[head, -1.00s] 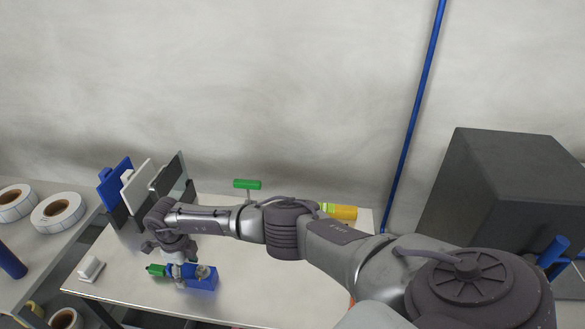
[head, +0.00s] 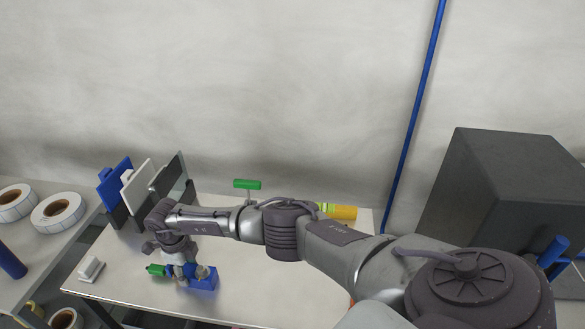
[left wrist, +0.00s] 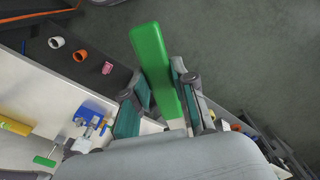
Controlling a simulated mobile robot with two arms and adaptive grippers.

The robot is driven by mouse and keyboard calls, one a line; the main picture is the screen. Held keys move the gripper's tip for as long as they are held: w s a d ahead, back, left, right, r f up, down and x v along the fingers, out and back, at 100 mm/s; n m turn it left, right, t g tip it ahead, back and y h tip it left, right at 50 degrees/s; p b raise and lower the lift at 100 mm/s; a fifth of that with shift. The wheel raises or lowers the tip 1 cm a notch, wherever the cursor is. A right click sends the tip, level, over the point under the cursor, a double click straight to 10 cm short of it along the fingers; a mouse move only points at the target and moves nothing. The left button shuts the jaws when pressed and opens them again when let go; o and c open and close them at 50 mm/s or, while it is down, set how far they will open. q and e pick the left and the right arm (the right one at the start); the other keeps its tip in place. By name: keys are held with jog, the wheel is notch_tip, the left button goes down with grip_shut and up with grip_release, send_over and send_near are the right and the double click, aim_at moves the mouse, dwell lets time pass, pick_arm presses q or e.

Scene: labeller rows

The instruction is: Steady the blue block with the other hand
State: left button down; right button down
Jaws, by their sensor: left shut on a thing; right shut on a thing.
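The blue block (head: 205,279) lies on the white table, with a silver round part on top and a green end piece (head: 155,270) to its left. My right gripper (head: 183,270) reaches down at the block's left part and is shut on it; its fingertips are partly hidden. The block also shows small in the left wrist view (left wrist: 88,115). My left gripper (left wrist: 160,105) is shut on a long green bar (left wrist: 152,55), apart from the block. My left gripper is not in the head view.
A green-handled tool (head: 247,184) stands behind my right forearm, and a yellow cylinder (head: 342,212) lies at the table's back right. Upright panels (head: 140,182) stand at the back left. A white piece (head: 90,268) sits at the front left. The table's front right is clear.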

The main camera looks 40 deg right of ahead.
dwell(0.5)
pick_arm(q)
jog(key=d+f+m, duration=0.1)
jog(key=d+f, duration=0.4)
jog(key=d, duration=0.5)
jog(key=d+f+m, duration=0.1)
jog(key=d+f, duration=0.5)
jog(key=d, duration=0.5)
jog(key=d+f+m, duration=0.1)
jog(key=d+f, duration=0.5)
jog(key=d, duration=0.4)
jog(key=shift+d, duration=0.15)
jog(key=shift+s+r+m, duration=0.1)
jog(key=shift+s+m, duration=0.05)
jog(key=shift+m, duration=0.15)
jog(key=shift+s+a, duration=0.25)
jog(key=shift+s, duration=0.25)
jog(key=shift+w, duration=0.1)
jog(key=shift+w+d, duration=0.3)
jog(key=shift+w, duration=0.55)
jog(key=shift+w+d, duration=0.25)
jog(key=shift+w, duration=0.55)
jog(key=shift+w+d, duration=0.3)
jog(key=shift+w, duration=0.55)
